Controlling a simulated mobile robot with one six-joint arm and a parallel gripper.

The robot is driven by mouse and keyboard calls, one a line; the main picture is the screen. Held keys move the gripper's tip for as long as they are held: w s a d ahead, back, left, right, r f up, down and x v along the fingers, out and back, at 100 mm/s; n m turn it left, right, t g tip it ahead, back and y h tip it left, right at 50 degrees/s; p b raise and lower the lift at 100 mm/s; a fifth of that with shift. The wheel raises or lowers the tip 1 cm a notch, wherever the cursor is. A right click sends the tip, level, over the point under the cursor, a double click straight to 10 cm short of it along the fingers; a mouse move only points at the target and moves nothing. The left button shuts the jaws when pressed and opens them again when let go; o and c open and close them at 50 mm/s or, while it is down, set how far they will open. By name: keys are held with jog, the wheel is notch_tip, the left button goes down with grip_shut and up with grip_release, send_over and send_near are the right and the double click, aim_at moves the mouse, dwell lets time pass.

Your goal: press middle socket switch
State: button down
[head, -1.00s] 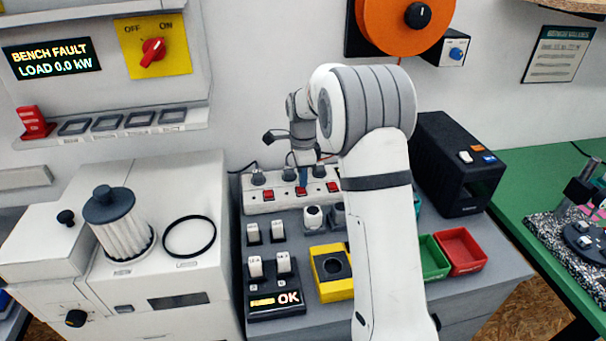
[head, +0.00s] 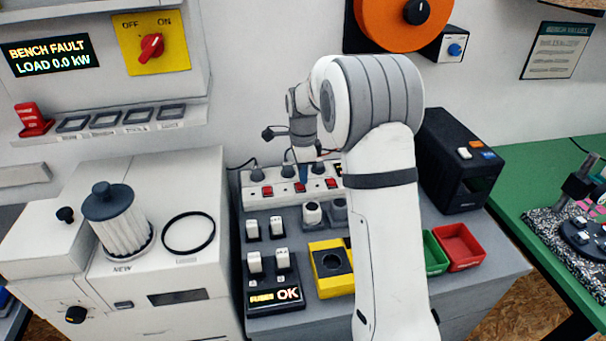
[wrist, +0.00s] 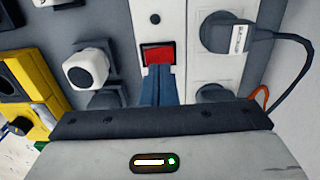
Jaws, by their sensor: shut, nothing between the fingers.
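The white socket strip (head: 283,201) lies at the back of the grey bench, with three red switches along its front. The middle switch (head: 299,187) is just below the tip of my gripper (head: 303,178).
Black plugs with cables stand in the strip, one (wrist: 220,32) close beside the fingers. A white-topped knob (wrist: 86,68) is on the other side. A yellow holder (head: 331,268), an OK display (head: 276,297) and a black box printer (head: 457,160) stand around the arm.

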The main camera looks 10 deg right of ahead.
notch_tip(320, 180, up, 13)
jog(key=w+p, duration=0.2)
jog(key=shift+w+r, duration=0.2)
